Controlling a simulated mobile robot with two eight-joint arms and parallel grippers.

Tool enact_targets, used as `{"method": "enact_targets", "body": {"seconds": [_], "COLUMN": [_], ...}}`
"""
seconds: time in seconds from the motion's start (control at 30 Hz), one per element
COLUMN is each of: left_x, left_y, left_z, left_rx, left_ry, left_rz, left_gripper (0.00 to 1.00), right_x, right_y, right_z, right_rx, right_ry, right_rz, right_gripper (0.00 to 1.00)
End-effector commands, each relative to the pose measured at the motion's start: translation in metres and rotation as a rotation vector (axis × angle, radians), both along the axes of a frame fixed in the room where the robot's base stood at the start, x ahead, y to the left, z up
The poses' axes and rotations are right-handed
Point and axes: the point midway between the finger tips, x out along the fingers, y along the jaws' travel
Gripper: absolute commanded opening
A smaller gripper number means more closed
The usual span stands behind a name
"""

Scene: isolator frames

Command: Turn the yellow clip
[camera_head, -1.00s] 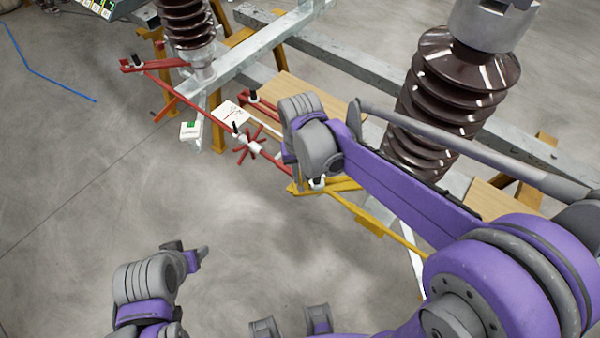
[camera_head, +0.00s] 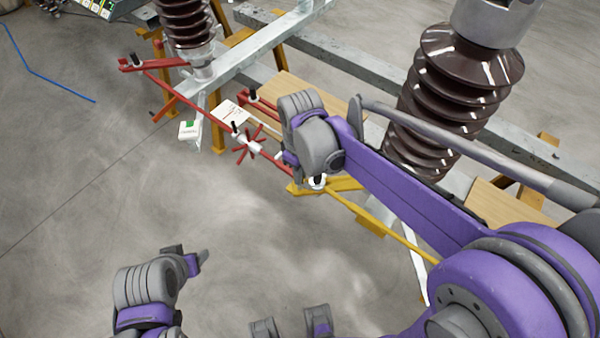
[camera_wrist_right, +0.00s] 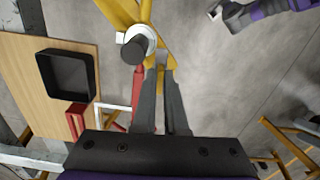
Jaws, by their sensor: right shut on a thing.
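The yellow clip (camera_head: 340,185) is a yellow bracket at the end of a long yellow rod, in the middle of the head view. It shows at the top of the right wrist view (camera_wrist_right: 124,14), beside a white collar with a black knob (camera_wrist_right: 134,50). My right gripper (camera_wrist_right: 160,72) is shut on the yellow clip, its two grey fingers on either side of a yellow part. In the head view my right wrist hides most of that contact. My left gripper (camera_head: 198,258) hangs over bare floor at the lower left, apart from everything; its jaws are unclear.
A red rod with a red star-shaped handle (camera_head: 247,148) runs up-left from the clip. Brown ribbed insulators (camera_head: 455,95) and grey steel beams (camera_head: 355,65) stand behind. A black tray (camera_wrist_right: 66,76) sits on a wooden board (camera_wrist_right: 30,55). The floor in front is clear.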

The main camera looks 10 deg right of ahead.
Motion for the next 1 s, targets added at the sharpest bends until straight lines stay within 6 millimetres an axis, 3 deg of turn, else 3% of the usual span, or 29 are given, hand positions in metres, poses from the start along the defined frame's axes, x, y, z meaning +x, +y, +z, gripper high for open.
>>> {"method": "enact_targets", "body": {"seconds": [0.6, 1.0], "left_x": [-0.0014, -0.0018], "left_y": [0.0, 0.0], "left_z": [-0.0056, -0.0068], "left_rx": [0.0, 0.0], "left_ry": [0.003, 0.003], "left_rz": [0.0, 0.0], "left_gripper": [0.62, 0.62], "right_x": [0.0001, 0.0001], "right_y": [-0.0001, -0.0001], "right_z": [0.0001, 0.0003], "right_rx": [0.0, 0.0], "right_ry": [0.0, 0.0], "right_rz": [0.531, 0.687], "right_gripper": [0.0, 0.0]}}
